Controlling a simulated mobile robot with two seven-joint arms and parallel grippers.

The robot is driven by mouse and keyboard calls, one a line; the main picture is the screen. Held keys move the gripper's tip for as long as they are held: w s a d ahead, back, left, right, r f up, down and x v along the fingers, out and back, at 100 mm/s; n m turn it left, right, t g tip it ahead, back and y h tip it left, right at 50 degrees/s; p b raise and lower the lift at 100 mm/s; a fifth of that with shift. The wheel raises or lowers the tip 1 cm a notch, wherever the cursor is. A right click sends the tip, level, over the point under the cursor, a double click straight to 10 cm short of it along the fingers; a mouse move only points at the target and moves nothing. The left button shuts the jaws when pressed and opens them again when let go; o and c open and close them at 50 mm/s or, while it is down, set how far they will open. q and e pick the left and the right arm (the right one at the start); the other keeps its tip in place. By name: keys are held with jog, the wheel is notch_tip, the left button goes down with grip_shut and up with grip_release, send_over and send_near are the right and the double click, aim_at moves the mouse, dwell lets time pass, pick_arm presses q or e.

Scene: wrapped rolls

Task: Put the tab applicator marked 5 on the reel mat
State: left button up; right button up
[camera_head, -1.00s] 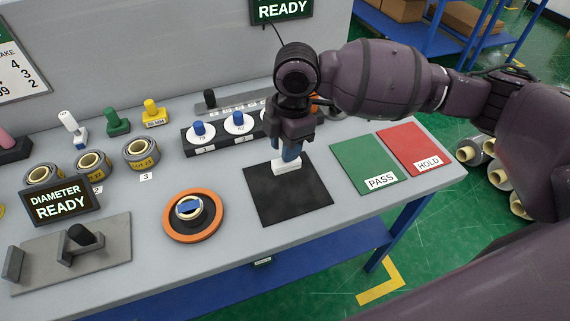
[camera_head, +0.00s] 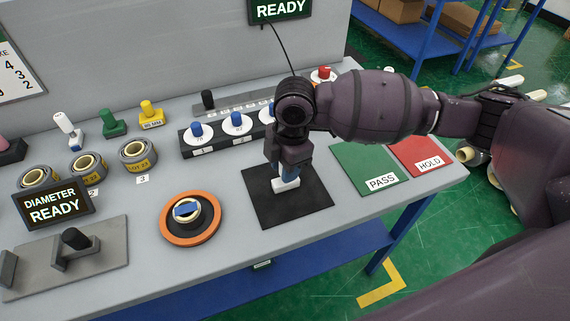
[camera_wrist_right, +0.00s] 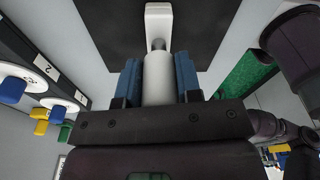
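My right gripper (camera_head: 284,170) points down over the black square mat (camera_head: 300,212) on the grey bench. Its blue fingers are shut on a white tab applicator (camera_head: 285,185), gripping its handle. In the right wrist view, the white handle (camera_wrist_right: 158,80) stands between the two finger pads, with its white foot (camera_wrist_right: 158,20) over the black mat. The applicator is upright within the mat's outline, towards its back half. I cannot tell whether its foot touches the mat. The mark 5 is not legible. My left gripper is not in view.
The green PASS mat (camera_head: 368,168) and red HOLD mat (camera_head: 420,155) lie to the right. An orange disc (camera_head: 165,236) with a roll is at left. A black rack with white discs and blue knobs (camera_head: 237,119) stands behind. White, green and yellow handled tools stand back left.

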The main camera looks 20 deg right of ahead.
jog(key=o, duration=0.4)
jog(key=r, duration=0.3)
jog(key=d+r+p, duration=0.1)
jog(key=r, duration=0.3)
jog(key=r+p, duration=0.1)
jog(key=r, duration=0.3)
jog(key=shift+w+d+r, duration=0.1)
jog(key=shift+w+d, duration=0.05)
jog(key=shift+r, duration=0.5)
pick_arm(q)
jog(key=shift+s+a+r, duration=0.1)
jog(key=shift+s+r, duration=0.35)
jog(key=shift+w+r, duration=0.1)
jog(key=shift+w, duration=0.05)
